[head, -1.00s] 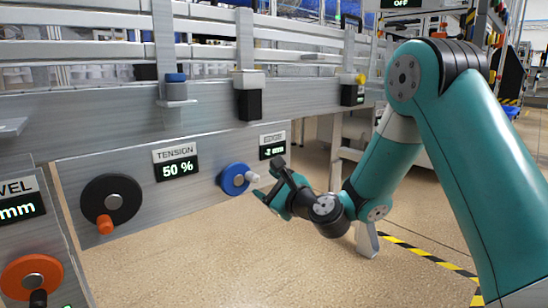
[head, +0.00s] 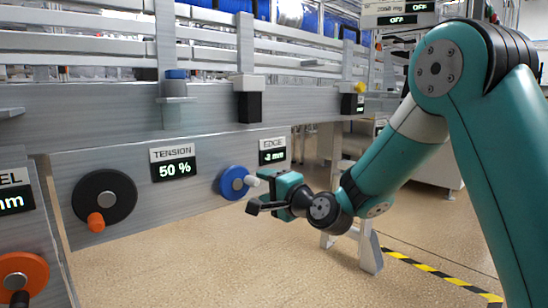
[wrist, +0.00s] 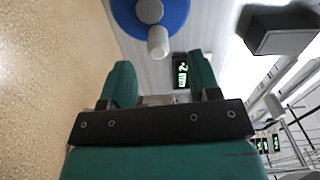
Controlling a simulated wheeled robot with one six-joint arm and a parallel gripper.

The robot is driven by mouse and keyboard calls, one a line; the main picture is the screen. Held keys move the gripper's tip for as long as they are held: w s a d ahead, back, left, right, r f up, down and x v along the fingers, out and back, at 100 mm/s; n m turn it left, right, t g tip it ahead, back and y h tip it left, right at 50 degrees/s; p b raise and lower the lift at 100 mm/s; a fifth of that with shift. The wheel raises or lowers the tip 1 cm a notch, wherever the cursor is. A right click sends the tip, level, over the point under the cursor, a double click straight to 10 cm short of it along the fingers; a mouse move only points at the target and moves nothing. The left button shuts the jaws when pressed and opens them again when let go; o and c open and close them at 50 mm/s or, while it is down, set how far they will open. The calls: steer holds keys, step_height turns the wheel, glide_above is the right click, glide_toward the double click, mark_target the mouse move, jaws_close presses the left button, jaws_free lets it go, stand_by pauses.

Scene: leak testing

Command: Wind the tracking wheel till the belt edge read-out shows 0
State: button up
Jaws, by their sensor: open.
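The blue wheel (head: 229,183) with a white crank knob (head: 252,181) sits on the grey panel below the EDGE read-out (head: 272,156). The read-out shows a small negative mm value; its digit is blurred, perhaps -3. My gripper (head: 268,194) is open and empty, just right of the knob. In the wrist view the blue wheel (wrist: 178,14) and white knob (wrist: 158,42) lie ahead of my open fingers (wrist: 161,77), with the knob beyond the tips and between their lines. No contact shows. The read-out (wrist: 181,70) is partly visible by the right finger.
A black wheel (head: 88,187) with an orange knob and a TENSION read-out (head: 174,170) of 50 % are to the left. An orange wheel (head: 17,272) is at lower left. A black block (head: 248,107) juts from the rail above. The floor below is clear.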

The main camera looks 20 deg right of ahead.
mark_target(255, 187)
steer(key=shift+p+x, duration=1.6)
steer(key=shift+x, duration=0.65)
steer(key=c, duration=1)
steer(key=shift+f+m+p, duration=0.15)
steer(key=shift+m+p, duration=0.75)
steer(key=shift+f+m+p, duration=0.25)
steer(key=shift+m+p, duration=0.1)
steer(key=shift+m, duration=0.4)
steer(key=shift+f+m+p, duration=0.3)
steer(key=shift+m+p, duration=0.05)
steer(key=shift+m, duration=0.4)
steer(key=shift+a+f+m+p, duration=0.1)
steer(key=shift+m+p, duration=0.95)
steer(key=shift+m, duration=0.05)
steer(key=shift+s+a+f+m+p, duration=0.1)
steer(key=shift+f+m+p, duration=0.15)
steer(key=shift+m, duration=0.45)
steer(key=shift+a+f+m+p, duration=0.1)
steer(key=shift+f+m+p, duration=0.2)
steer(key=shift+m, duration=0.4)
